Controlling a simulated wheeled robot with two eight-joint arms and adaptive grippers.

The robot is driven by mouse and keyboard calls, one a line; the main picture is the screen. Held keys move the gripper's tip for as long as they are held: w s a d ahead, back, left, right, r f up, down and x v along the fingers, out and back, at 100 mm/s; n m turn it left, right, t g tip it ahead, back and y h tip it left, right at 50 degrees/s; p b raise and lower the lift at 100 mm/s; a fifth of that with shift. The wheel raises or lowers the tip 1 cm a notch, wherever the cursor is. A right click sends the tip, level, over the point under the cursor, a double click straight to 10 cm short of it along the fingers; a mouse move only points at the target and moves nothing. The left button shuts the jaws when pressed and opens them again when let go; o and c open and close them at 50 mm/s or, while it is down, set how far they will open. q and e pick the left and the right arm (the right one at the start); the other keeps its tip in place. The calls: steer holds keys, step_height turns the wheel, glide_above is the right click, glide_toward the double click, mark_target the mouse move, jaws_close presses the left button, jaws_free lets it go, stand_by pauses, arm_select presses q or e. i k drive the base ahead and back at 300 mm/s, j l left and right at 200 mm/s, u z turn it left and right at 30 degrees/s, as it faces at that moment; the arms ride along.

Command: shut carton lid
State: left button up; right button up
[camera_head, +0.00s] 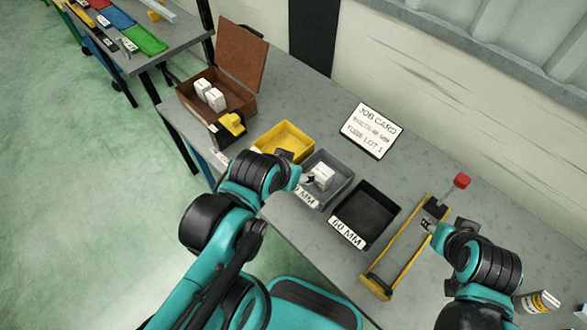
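The brown carton (194,104) stands at the far left end of the grey table, with two white blocks (215,98) inside. Its lid (241,54) stands open, raised steeply along the back side. My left gripper (309,179) is over the grey bin, close to a white block (323,176) there, well to the right of the carton. Its fingers are small and partly hidden, so I cannot tell whether it is open. My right gripper (427,225) is by a yellow frame, far from the carton, and its finger opening is unclear.
A yellow-and-black object (231,124) stands at the carton's front right corner. The yellow bin (282,142), grey bin (339,170) and black bin (365,213) line the table. The yellow frame (407,254) with a red knob lies right. A job card (371,131) lies behind the bins.

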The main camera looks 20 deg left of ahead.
mark_target(242, 54)
steer(key=k+j+u, duration=0.15)
steer(key=j+u, duration=0.25)
steer(key=j, duration=0.35)
steer(key=j+u, duration=0.45)
steer(key=j, duration=0.25)
